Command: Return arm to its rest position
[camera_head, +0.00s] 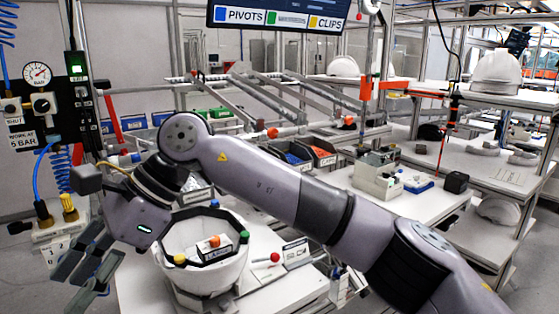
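My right arm (275,190) comes in from the lower right and reaches across the view to the left. Its gripper (85,275) hangs at the lower left, fingers pointing down and left. The fingers are spread apart with nothing visible between them. The gripper is to the left of an upturned white helmet shell (215,278) and apart from it. The shell has a black inner band with small coloured parts, including an orange-topped one (214,241). Part of the shell's surroundings is hidden behind my arm. My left gripper is not in view.
A pressure gauge panel (37,85) with blue hoses stands at the left, close above the gripper. A red-knobbed lever (274,257) is right of the shell. Bins (297,155) lie behind my arm. Shelves with white helmets (497,72) stand at the right.

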